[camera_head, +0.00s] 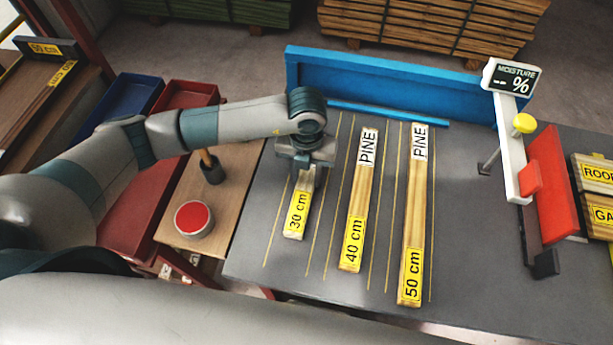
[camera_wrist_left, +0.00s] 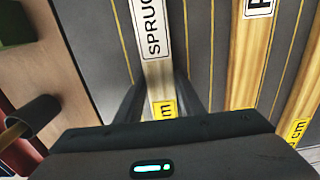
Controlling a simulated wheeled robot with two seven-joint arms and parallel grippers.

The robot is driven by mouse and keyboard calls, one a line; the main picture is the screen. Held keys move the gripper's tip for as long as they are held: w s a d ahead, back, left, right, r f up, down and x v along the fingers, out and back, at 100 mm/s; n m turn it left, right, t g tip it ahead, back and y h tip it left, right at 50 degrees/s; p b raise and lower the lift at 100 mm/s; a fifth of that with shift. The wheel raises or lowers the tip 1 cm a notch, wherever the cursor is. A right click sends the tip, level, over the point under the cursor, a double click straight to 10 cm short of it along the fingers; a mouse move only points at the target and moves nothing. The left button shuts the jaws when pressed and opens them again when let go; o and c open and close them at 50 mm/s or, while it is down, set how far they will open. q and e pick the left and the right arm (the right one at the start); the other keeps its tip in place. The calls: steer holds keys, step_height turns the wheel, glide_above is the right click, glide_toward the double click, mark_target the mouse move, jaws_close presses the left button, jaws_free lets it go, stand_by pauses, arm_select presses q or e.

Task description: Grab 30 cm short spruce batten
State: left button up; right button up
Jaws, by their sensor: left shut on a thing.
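The 30 cm spruce batten (camera_head: 296,218) is a short pale board with a yellow "30 cm" label, lying at the left of the dark bench top. My left gripper (camera_head: 304,180) is over its far part, shut on it, and hides the rest in the head view. In the left wrist view the batten (camera_wrist_left: 157,72) runs between the two fingers and shows a white label reading "SPRUC". I cannot tell whether the batten is lifted off the bench. My right gripper is not in view.
A 40 cm pine batten (camera_head: 359,200) and a 50 cm pine batten (camera_head: 415,215) lie to the right. A blue fence (camera_head: 390,85) closes the back. A moisture meter (camera_head: 511,130) stands at the right. A mallet (camera_head: 210,167) and red-topped tin (camera_head: 194,219) stand at the left.

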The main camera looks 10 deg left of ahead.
mark_target(307, 178)
arm_select(q)
steer(key=shift+r, duration=0.1)
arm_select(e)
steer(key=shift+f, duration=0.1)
